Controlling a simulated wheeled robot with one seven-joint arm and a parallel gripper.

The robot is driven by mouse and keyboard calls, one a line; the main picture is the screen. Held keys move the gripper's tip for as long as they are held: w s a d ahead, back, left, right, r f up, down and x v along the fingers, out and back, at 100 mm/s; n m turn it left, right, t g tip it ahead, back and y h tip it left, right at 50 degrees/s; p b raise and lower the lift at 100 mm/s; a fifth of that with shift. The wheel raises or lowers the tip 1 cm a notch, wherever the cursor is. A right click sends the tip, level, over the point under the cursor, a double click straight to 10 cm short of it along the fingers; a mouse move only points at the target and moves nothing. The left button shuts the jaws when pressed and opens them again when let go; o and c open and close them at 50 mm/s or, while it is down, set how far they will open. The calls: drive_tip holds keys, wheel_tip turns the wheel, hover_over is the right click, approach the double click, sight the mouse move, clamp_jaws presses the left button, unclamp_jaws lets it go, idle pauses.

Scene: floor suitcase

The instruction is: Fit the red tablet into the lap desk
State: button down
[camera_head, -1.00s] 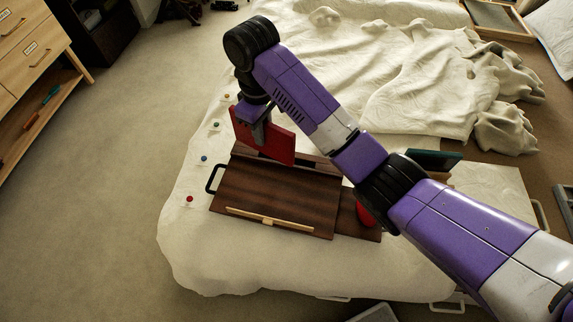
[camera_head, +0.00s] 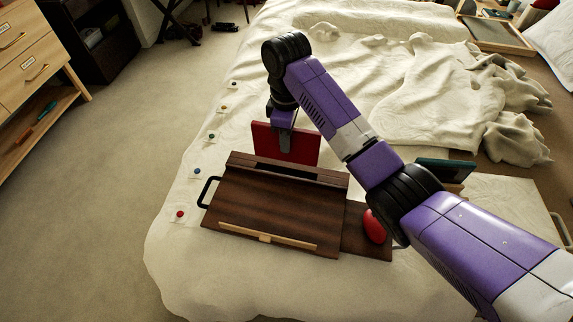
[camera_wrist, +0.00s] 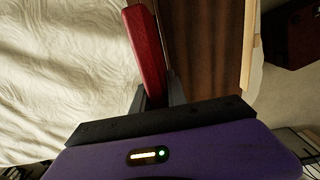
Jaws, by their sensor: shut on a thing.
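The red tablet (camera_head: 303,147) is a flat red slab held upright just behind the back edge of the lap desk. My gripper (camera_head: 284,140) is shut on its upper edge. The wrist view shows the red tablet (camera_wrist: 145,50) between the fingers (camera_wrist: 158,92), beside the dark wood. The lap desk (camera_head: 280,205) is dark brown wood on the bed, with a black handle at its left, a pale ledge along its front and a dark slot (camera_head: 285,171) along its back. The tablet's lower edge is hidden behind the desk's back strip, so I cannot tell whether it touches.
A red oval object (camera_head: 374,226) sits on the desk's right extension. A dark green tablet-like thing (camera_head: 445,170) stands at the right, partly behind my arm. Several small coloured pins lie along the bed's left side. A rumpled blanket (camera_head: 440,90) covers the back right.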

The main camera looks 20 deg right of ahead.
sight(286, 160)
wheel_tip(286, 160, down, 8)
drive_tip(key=shift+f, duration=0.1)
idle(0.4)
drive_tip(key=shift+f, duration=0.15)
drive_tip(key=c, duration=1.3)
unclamp_jaws()
wheel_tip(286, 160, up, 12)
drive_tip(key=shift+r+p, duration=0.2)
drive_tip(key=shift+p, duration=0.3)
